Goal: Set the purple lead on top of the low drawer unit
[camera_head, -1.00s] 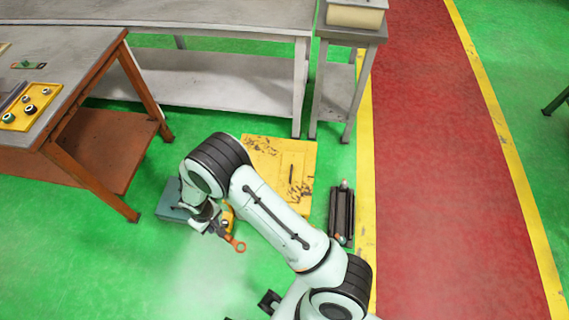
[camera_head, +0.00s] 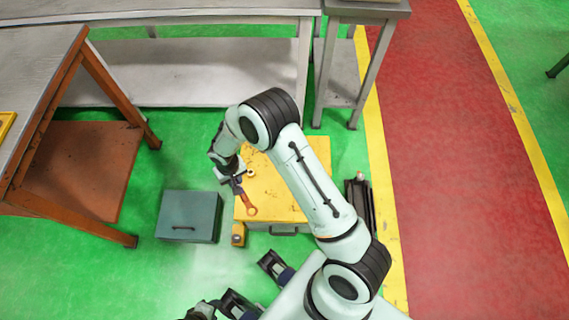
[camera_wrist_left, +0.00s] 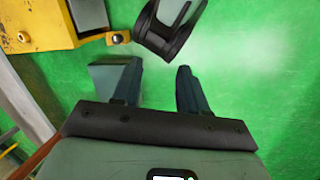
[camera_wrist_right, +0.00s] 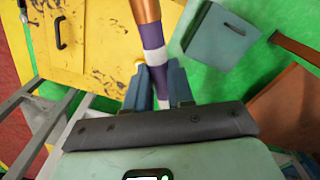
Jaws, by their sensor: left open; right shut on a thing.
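The low drawer unit with a worn yellow top (camera_head: 300,175) stands on the floor in the middle of the head view. Its front handle shows at its near edge, and the yellow top also shows in the right wrist view (camera_wrist_right: 90,65). My right gripper (camera_wrist_right: 158,85) is shut on the purple lead (camera_wrist_right: 153,62), which has purple and white bands and a copper-coloured part. In the head view the lead's orange ring end (camera_head: 250,210) appears over the top's left part; whether it touches cannot be told. My left gripper (camera_wrist_left: 156,85) is open and empty above green floor.
A teal box with a handle (camera_head: 188,212) stands left of the drawer unit. A small yellow block (camera_head: 238,235) sits at the unit's near left corner. A dark rack (camera_head: 360,205) stands to its right. Tables stand behind and at the left.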

